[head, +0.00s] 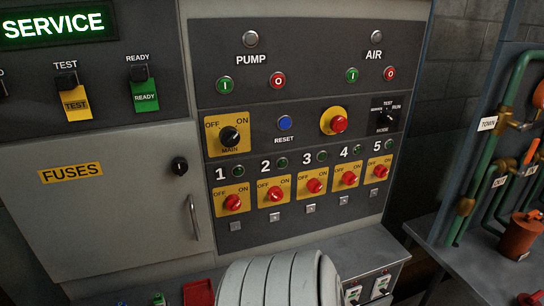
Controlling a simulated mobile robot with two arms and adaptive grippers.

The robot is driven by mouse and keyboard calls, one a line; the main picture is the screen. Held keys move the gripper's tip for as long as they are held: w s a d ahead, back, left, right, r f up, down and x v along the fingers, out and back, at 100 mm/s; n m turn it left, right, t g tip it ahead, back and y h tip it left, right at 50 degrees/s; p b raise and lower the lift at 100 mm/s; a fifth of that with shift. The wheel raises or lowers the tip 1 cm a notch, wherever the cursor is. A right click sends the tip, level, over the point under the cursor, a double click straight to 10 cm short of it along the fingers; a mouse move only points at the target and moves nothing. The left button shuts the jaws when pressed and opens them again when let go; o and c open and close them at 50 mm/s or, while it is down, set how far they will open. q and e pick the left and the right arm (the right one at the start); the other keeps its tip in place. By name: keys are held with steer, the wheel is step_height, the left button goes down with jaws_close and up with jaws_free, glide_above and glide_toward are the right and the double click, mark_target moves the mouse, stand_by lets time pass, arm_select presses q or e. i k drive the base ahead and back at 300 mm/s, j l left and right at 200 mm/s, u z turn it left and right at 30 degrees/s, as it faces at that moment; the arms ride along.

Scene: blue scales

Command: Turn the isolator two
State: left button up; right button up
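Isolator two is a red rotary knob (275,193) on a yellow plate marked OFF at left and ON at right. It is below the number 2 in the lower row of the grey panel (292,225). Its pointer is too small for me to read its setting surely. A small round lamp (282,162) beside the number 2 looks dark green. Nothing covers the knob or touches it. Neither of my grippers shows in the head view.
Matching red knobs flank it: one (232,202) on the left, three (314,185) on the right. The black MAIN switch (229,136) is above left. A pale ribbed rounded form (278,282) rises below the panel. Green pipes (480,150) stand at right.

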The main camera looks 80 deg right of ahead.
mark_target(274, 193)
steer(key=z, duration=3)
